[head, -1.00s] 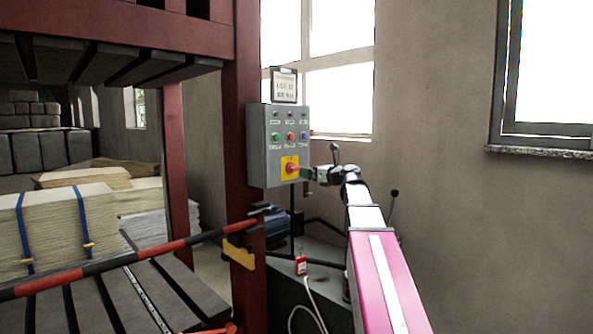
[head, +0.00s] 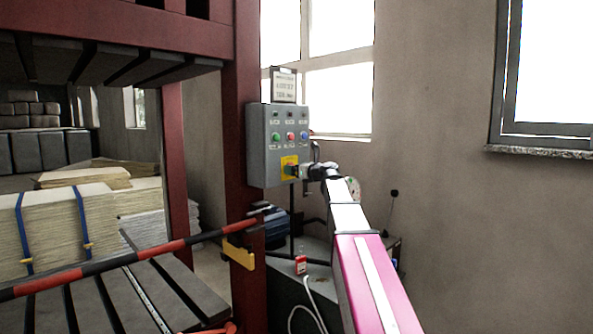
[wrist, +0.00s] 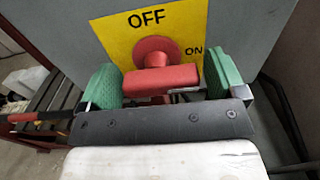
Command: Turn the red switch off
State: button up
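The red switch (wrist: 160,76) has a round base and a bar handle lying roughly crosswise in the wrist view. It sits on a yellow plate (wrist: 128,42) marked OFF at the top and ON at the right; the plate also shows in the head view (head: 285,160). My gripper (wrist: 164,82) has its green finger pads apart, one on each side of the handle. The left pad is close to the handle's left end, and a small gap shows at the right. In the head view, my gripper (head: 297,170) covers most of the switch.
The grey control box (head: 257,145) has several coloured buttons above the switch. A red post (head: 241,110) stands close on its left, with a red-and-black bar (head: 150,254) below. A window and bare wall (head: 440,150) are on the right.

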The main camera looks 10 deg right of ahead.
jog(key=c, duration=0.6)
jog(key=shift+n, duration=0.3)
jog(key=n, duration=0.8)
jog(key=shift+s+a+r+n, duration=0.1)
jog(key=shift+a+n, duration=0.05)
jog(key=shift+n, duration=0.25)
jog(key=n, duration=0.4)
jog(key=shift+n, duration=0.3)
jog(key=shift+s+a+n, duration=0.1)
jog(key=shift+n, duration=1.8)
